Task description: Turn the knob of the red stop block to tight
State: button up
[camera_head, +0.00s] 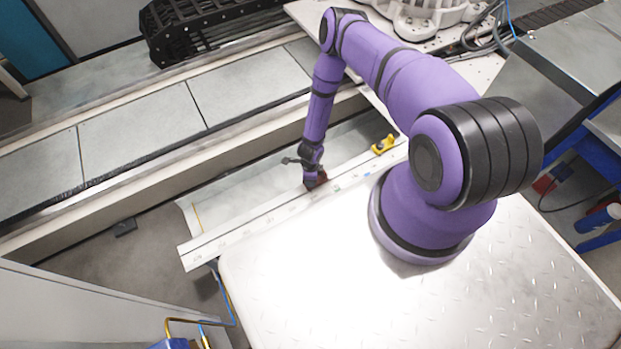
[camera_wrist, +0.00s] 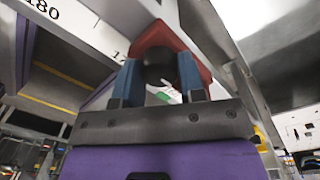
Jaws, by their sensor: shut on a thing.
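The red stop block (camera_wrist: 165,37) sits at the white marked rail, straight ahead of my gripper in the wrist view. Its dark round knob (camera_wrist: 158,73) is between my two blue-grey fingers. My gripper (camera_wrist: 159,75) is shut on the knob. In the head view the red stop block (camera_head: 321,180) shows as a small dark red piece at the rail, partly hidden by my gripper (camera_head: 312,177). The knob's turn position cannot be read.
The white rail (camera_head: 235,233) with printed marks runs along the plate's edge. A yellow block (camera_head: 383,144) sits farther right on it. A long raised track (camera_head: 140,120) lies behind. A small green mark (camera_wrist: 163,97) shows beyond the knob.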

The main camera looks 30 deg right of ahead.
jog(key=o, duration=0.9)
jog(key=shift+o, duration=0.2)
notch_tip(320, 180, up, 11)
jog(key=shift+w+d, duration=0.15)
jog(key=shift+w, duration=0.1)
